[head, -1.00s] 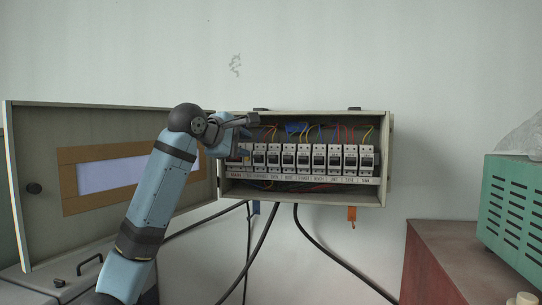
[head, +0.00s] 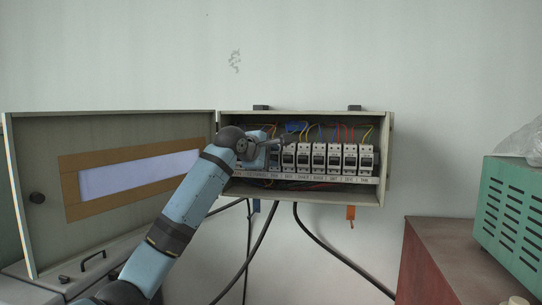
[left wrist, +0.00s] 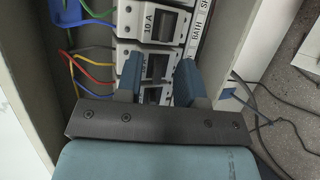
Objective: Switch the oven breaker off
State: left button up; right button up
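The grey breaker box (head: 385,150) hangs open on the wall, with a row of white breakers (head: 334,157) and a label strip below them. The labels are too small to read in the head view, so I cannot tell which breaker is the oven's. My left gripper (head: 262,155) is at the left part of the row and hides the breakers there. In the left wrist view, my left gripper (left wrist: 160,78) is open, with its two blue fingers apart over a breaker (left wrist: 155,62). A neighbouring breaker (left wrist: 150,20) reads 10 A, and a label near it reads BATH. My right gripper is out of view.
The box door (head: 130,130) stands open to the left. Coloured wires (head: 345,134) run above the breakers. Black cables (head: 330,255) hang below the box. A green case (head: 512,210) sits on a red-brown cabinet (head: 440,260) at the right.

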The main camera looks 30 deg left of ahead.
pick_arm(q)
grip_shut()
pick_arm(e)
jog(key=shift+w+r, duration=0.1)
